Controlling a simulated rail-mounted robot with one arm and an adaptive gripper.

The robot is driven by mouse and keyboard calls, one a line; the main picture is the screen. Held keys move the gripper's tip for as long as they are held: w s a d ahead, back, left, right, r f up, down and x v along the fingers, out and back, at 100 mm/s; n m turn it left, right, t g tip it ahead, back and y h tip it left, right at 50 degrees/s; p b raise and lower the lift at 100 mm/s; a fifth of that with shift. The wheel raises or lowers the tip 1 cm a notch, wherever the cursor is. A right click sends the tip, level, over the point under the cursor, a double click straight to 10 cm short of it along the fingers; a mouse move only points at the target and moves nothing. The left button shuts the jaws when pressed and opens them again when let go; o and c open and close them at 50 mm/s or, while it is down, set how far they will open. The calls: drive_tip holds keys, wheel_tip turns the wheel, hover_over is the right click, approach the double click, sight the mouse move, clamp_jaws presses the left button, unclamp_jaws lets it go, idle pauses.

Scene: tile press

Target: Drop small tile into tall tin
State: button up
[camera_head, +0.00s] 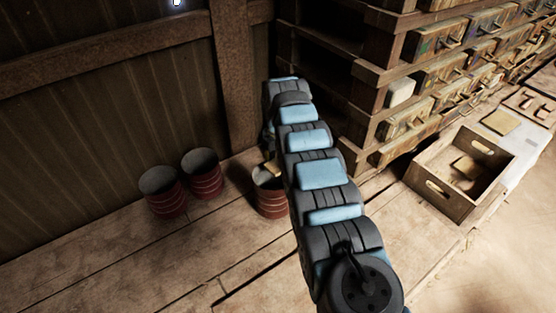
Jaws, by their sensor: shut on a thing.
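Three red ribbed tins stand on the plank surface: one at left (166,204), one in the middle (206,184) and one at right (267,204). I cannot tell for sure which is tallest. The right tin is partly hidden by my arm. My gripper (269,158) hangs down behind my arm over the right tin's mouth and is mostly hidden. It is shut on a small tan tile (271,169), of which a part shows at the tin's opening. I cannot tell whether the tile is above the rim or inside it.
A wooden crate (431,187) with a tan tile (473,168) in it stands at right. Behind it is a wooden rack with several drawers (437,72) and a pale block (401,91). Another tile (501,122) lies on a pale sheet. The planks at front left are clear.

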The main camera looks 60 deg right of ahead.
sight(278, 164)
drive_tip(key=shift+f, duration=0.6)
drive_tip(key=o, duration=1.2)
drive_tip(key=shift+r, duration=0.1)
wheel_tip(278, 164, up, 12)
drive_tip(key=shift+f, duration=0.1)
